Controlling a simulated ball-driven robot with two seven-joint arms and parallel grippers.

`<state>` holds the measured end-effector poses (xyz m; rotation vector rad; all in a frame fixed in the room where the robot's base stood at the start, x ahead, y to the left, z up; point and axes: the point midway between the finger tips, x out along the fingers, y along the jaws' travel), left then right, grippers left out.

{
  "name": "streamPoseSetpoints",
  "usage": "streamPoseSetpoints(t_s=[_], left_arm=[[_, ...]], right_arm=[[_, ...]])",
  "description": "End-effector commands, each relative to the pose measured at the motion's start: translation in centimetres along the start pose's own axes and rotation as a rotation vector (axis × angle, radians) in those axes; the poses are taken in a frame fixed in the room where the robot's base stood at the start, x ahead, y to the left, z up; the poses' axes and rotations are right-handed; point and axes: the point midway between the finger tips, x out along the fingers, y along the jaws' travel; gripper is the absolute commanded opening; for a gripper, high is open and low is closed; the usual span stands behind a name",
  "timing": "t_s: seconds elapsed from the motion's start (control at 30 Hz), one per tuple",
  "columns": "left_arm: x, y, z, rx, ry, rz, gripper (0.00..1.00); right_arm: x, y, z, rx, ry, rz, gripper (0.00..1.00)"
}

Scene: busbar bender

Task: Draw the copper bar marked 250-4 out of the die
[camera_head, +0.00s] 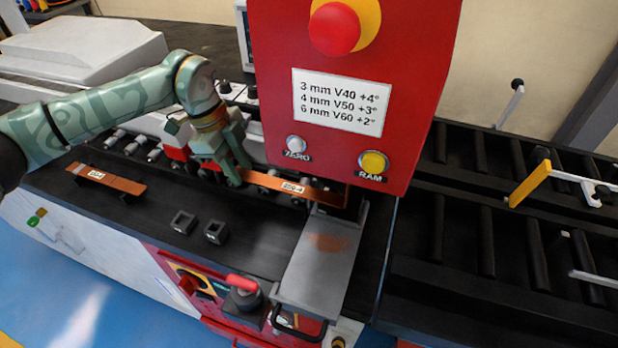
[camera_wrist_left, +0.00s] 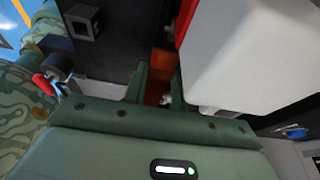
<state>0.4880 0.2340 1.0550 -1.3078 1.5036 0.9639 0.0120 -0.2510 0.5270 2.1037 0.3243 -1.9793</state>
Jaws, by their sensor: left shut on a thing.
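The copper bar marked 250-4 (camera_head: 318,195) runs to the right from my left gripper (camera_head: 232,174), toward the dark die area under the red control panel; its label is small but partly readable. My left gripper is shut on the bar's left end. In the left wrist view the orange-brown bar (camera_wrist_left: 158,88) shows between the two green fingers (camera_wrist_left: 158,92). The die is mostly hidden behind the panel (camera_head: 345,110) and the bar, so I cannot tell how far the bar sits in it. My right gripper is not in view.
Another copper bar (camera_head: 106,179) lies on the black table at left. Two small square blocks (camera_head: 183,222) stand on the table in front. A roller table (camera_head: 490,220) lies at right.

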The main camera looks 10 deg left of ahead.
Motion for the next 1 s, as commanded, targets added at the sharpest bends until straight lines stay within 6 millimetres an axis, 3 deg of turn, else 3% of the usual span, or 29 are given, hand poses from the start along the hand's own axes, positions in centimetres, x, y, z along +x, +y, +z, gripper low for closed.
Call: streamPoseSetpoints(t_s=[0.2,1.0], left_arm=[[-0.4,2.2,-0.1,0.002,0.0,-0.001,0.0],[-0.2,9.7,-0.1,0.001,0.001,-0.001,0.0]], right_arm=[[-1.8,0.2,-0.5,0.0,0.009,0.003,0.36],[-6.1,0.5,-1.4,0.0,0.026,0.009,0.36]])
